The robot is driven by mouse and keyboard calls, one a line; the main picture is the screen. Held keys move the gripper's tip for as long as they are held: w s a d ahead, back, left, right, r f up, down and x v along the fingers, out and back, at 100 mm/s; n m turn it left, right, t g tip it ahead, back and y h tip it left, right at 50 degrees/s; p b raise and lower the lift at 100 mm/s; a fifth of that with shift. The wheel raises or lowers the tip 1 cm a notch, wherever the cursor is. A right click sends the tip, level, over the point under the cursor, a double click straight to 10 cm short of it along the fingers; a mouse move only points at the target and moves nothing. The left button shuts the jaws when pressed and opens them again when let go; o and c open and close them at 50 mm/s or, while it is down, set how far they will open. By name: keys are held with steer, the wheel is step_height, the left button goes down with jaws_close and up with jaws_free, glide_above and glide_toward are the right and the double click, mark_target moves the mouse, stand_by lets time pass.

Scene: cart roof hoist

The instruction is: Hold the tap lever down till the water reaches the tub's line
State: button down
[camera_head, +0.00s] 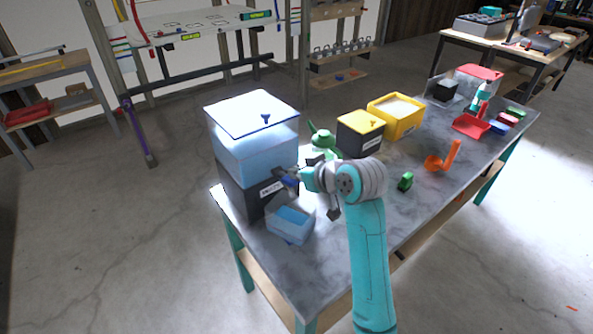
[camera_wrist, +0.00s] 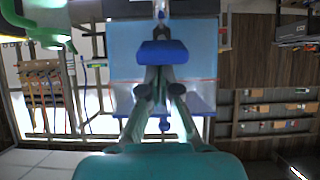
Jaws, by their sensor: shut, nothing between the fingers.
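The water tank (camera_head: 255,150) has a dark base, a see-through blue upper part and a pale lid. It stands at the near left end of the bench. The light blue tub (camera_head: 290,225) stands in front of its base; its line and water level cannot be made out. My gripper (camera_head: 287,176) is shut and empty at the tank's front, by the tap. In the wrist view, my shut fingertips (camera_wrist: 160,72) are at the blue tap lever (camera_wrist: 163,52), overlapping it; whether they press it is unclear. The tank also shows behind them (camera_wrist: 125,65).
The bench (camera_head: 420,195) carries a green item (camera_head: 324,142), a dark box with a yellow lid (camera_head: 360,133) and a yellow bin (camera_head: 397,115) beyond the tank. A green block (camera_head: 405,181) and an orange scoop (camera_head: 443,160) lie right of my arm.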

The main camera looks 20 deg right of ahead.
steer(key=shift+s+d+f+t+y, duration=0.15)
steer(key=shift+s+f+t+y, duration=0.25)
steer(key=shift+f+t, duration=0.45)
steer(key=shift+s+f, duration=0.2)
steer(key=shift+f, duration=0.2)
steer(key=shift+r, duration=0.15)
stand_by(4.6)
steer(key=shift+r, duration=0.65)
steer(key=shift+w+r, duration=0.15)
steer(key=shift+r, duration=0.25)
steer(key=r, duration=0.3)
steer(key=shift+w+r, duration=0.15)
steer(key=shift+w, duration=0.25)
steer(key=v, duration=1)
steer(key=shift+a+r, duration=0.25)
steer(key=shift+r, duration=0.1)
